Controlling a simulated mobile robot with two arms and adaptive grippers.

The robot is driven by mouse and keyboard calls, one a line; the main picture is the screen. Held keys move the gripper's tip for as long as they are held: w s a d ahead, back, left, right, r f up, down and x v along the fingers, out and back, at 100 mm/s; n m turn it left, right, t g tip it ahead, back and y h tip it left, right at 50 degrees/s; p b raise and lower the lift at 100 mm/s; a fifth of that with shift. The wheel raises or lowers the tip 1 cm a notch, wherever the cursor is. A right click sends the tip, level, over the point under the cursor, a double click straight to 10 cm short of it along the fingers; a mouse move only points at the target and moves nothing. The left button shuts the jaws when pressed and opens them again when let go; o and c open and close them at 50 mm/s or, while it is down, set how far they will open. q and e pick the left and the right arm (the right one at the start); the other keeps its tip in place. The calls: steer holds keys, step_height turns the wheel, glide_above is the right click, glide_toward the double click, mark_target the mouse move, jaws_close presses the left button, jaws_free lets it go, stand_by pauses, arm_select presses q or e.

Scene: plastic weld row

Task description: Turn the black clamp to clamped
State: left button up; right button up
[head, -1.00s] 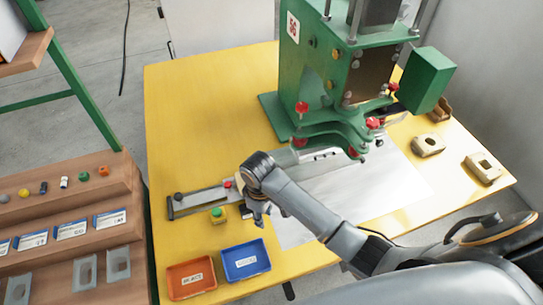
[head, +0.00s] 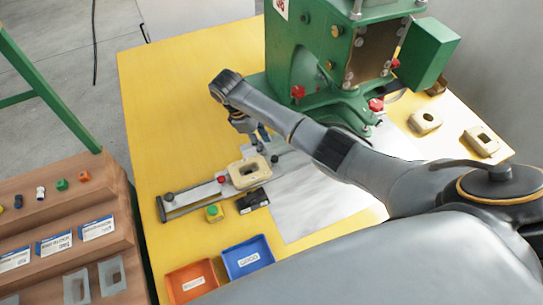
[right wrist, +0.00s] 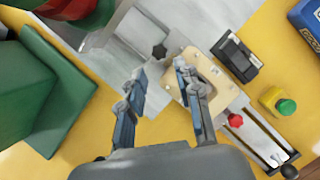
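The black clamp is a small dark lobed knob (right wrist: 160,51) in the right wrist view, on the metal rail beside a beige block with a square hole (right wrist: 213,84). In the head view the knob (head: 275,158) is small, just right of the block (head: 249,172). My right gripper (right wrist: 161,72) is open and empty. Its fingertips are either side of the knob's line in the picture, with the knob just past them; contact cannot be told. In the head view the right gripper (head: 262,138) hangs over the rail. My left gripper is not in view.
A red knob (head: 222,180) is at the block's other end. A black box (head: 253,199) and a green button (head: 214,210) are in front. The green press (head: 318,60) stands behind. Orange (head: 192,281) and blue (head: 248,257) trays lie at the front edge.

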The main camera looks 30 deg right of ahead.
mark_target(275, 158)
steer(key=x, duration=0.5)
steer(key=shift+s+d+f, duration=0.1)
steer(key=shift+d+f, duration=0.1)
steer(key=shift+f, duration=0.05)
steer(key=shift+d+f, duration=0.1)
steer(key=shift+f, duration=0.4)
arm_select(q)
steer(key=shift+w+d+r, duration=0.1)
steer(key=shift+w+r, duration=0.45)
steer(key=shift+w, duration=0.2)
arm_select(e)
steer(key=shift+s, duration=0.1)
jaws_close()
arm_select(q)
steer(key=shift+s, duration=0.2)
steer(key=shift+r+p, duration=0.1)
steer(key=shift+p, duration=0.25)
arm_select(e)
steer(key=shift+r, duration=0.1)
